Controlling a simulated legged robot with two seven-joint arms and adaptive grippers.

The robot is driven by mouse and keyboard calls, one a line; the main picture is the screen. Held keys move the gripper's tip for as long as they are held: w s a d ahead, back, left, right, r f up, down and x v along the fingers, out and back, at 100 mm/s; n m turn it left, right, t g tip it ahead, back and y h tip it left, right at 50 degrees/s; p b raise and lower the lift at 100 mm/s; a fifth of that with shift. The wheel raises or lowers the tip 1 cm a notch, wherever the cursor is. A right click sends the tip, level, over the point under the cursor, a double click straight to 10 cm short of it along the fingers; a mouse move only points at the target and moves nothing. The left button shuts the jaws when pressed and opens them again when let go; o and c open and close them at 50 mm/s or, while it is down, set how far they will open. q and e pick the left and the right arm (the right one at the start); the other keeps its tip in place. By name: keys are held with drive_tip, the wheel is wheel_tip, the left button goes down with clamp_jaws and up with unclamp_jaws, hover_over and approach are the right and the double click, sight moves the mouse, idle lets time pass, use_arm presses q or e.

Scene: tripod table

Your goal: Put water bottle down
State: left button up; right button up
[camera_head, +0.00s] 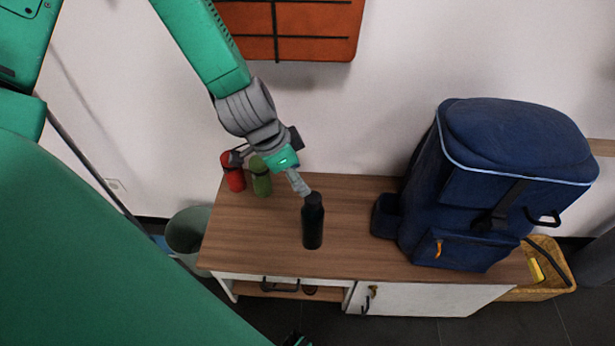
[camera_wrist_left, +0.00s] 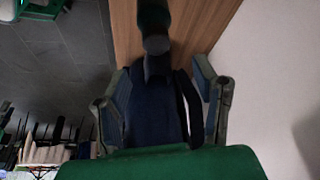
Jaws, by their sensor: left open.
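A black water bottle (camera_head: 313,225) stands upright on the wooden top of a cabinet (camera_head: 350,215), near its middle. My left gripper (camera_head: 270,171) is behind it and to its left in the head view. The gripper is open; one finger ends close to the bottle's cap, and I cannot tell whether they touch. My right gripper cannot be made out.
A red bottle (camera_head: 234,172) and a green bottle (camera_head: 261,179) stand behind my left gripper. A large blue backpack (camera_head: 475,190) fills the cabinet's right side. A bin (camera_head: 186,232) stands left, a basket (camera_head: 553,284) right. The cabinet top's front left is clear.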

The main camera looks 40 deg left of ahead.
use_arm(q)
drive_tip(key=s+f+n+g+y, duration=0.1)
drive_tip(key=s+f+n, duration=0.2)
drive_tip(key=s+f, duration=0.3)
drive_tip(key=s+d+f+n+g+y, duration=0.1)
drive_tip(key=s+f, duration=0.5)
drive_tip(key=s, duration=0.7)
drive_tip(key=n+g, duration=0.1)
drive_tip(key=n, duration=0.1)
drive_tip(key=shift+s+f+n+y, duration=0.15)
drive_tip(key=shift+s+n+y, duration=0.15)
drive_tip(key=shift+s+n, duration=0.1)
drive_tip(key=shift+w, duration=0.15)
